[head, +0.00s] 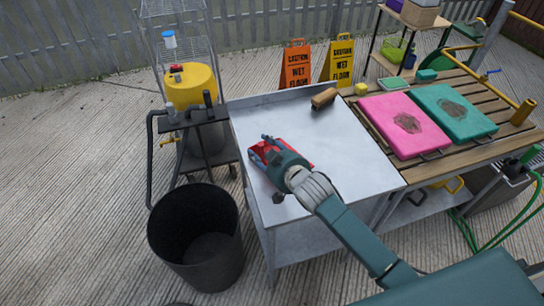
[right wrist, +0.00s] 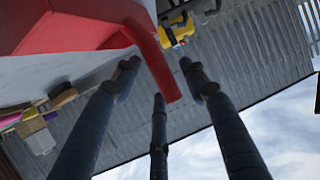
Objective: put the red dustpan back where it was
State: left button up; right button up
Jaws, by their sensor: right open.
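The red dustpan (head: 257,151) lies on the left part of the grey metal table (head: 345,150). My right gripper (head: 268,148) is over it and hides much of it. In the right wrist view the pan body (right wrist: 70,28) fills the upper left. Its red handle (right wrist: 153,50) points in between the spread dark fingers of my right gripper (right wrist: 159,75). The fingers are open, with gaps visible on both sides of the handle. My left gripper is not in view.
A wooden brush (head: 324,98) lies at the table's back edge. A black bin (head: 195,235) stands front left, a cart with a yellow bucket (head: 190,87) behind it. Pink (head: 403,124) and green (head: 453,112) pads lie on the slatted bench at right. The table's right half is mostly clear.

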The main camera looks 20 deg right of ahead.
jog(key=v, duration=1.1)
jog(key=shift+s+b, duration=0.2)
jog(key=shift+b, duration=0.15)
